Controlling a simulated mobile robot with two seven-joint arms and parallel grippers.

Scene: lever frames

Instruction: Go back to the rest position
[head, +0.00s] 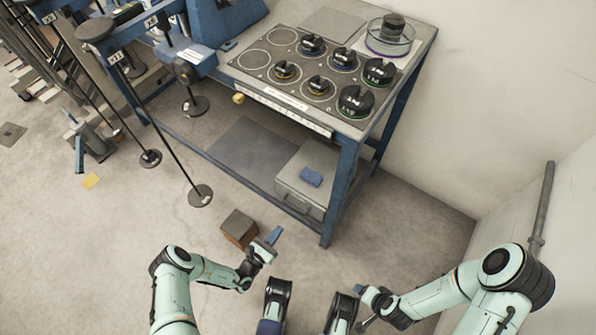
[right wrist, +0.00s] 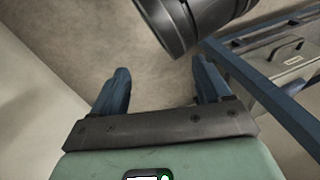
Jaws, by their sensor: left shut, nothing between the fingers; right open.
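My left gripper (head: 272,238) shows in the head view at the lower middle, beside a brown and grey block on the floor. Its blue fingers are shut with nothing visible between them. My right gripper (head: 361,307) is at the bottom right of the head view, low in front of the bench and clear of it. In the right wrist view the right gripper (right wrist: 160,82) has its two blue fingers wide apart, with only bare floor between them. Both arms are bent, and neither gripper holds anything.
A blue-framed bench (head: 345,160) stands ahead with several black weights on its top. A grey case (head: 300,192) sits on its lower shelf. The block (head: 239,228) is on the floor. Hanging levers (head: 172,135) stand left; a wall (head: 500,120) closes the right.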

